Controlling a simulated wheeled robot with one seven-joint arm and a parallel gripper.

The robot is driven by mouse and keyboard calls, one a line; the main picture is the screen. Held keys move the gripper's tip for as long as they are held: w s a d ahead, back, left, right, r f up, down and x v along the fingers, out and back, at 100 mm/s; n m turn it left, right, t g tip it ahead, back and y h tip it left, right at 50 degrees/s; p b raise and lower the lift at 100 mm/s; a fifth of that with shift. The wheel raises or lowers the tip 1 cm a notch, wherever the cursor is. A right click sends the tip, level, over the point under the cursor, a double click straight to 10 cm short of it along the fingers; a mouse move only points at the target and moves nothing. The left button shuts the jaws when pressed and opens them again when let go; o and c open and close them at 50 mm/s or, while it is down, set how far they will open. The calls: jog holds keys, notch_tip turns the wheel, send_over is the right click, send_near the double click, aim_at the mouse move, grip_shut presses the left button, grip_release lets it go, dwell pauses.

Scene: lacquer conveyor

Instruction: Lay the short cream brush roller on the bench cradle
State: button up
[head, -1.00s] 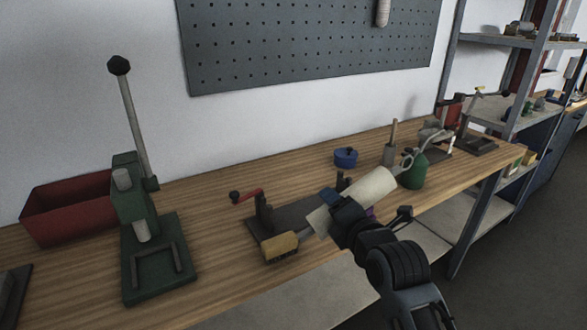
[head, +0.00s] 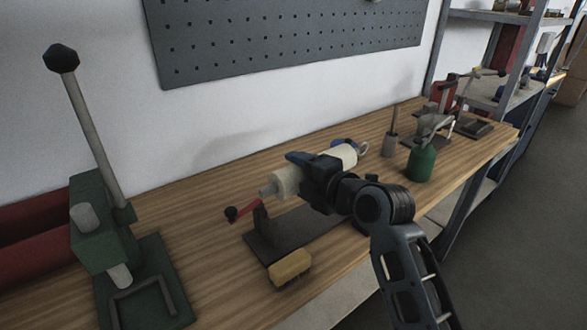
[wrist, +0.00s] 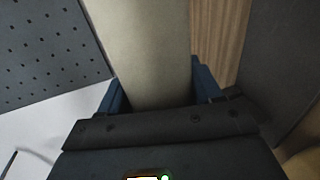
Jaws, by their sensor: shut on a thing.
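The cream brush roller (head: 287,182) is held crosswise in my gripper (head: 312,172), with cream ends showing on both sides of the jaws and a grey shaft at its left end. In the wrist view the roller (wrist: 152,45) fills the space between the two blue fingers of my gripper (wrist: 160,98). The bench cradle (head: 290,238) is a dark flat base with an upright post and a red crank handle at its left end. The roller is above the cradle, and the arm hides the cradle's right part. I cannot tell whether they touch.
A wooden brush (head: 290,268) lies in front of the cradle. A green lever press (head: 110,240) and red bin (head: 35,235) stand left. A green bottle (head: 421,163) and grey cup (head: 389,146) stand right.

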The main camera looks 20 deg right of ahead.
jog(key=shift+f+b, duration=1.25)
jog(key=shift+f, duration=1.1)
jog(key=shift+f+b, duration=0.85)
jog(key=shift+b, duration=0.1)
jog(key=shift+f+b, duration=0.1)
jog(key=shift+b, duration=0.3)
jog(key=o, duration=1.2)
jog(key=shift+o, duration=0.2)
jog(key=shift+s, duration=0.15)
jog(key=shift+b+v, duration=0.5)
jog(key=shift+v, duration=3.35)
jog(key=shift+d, duration=0.1)
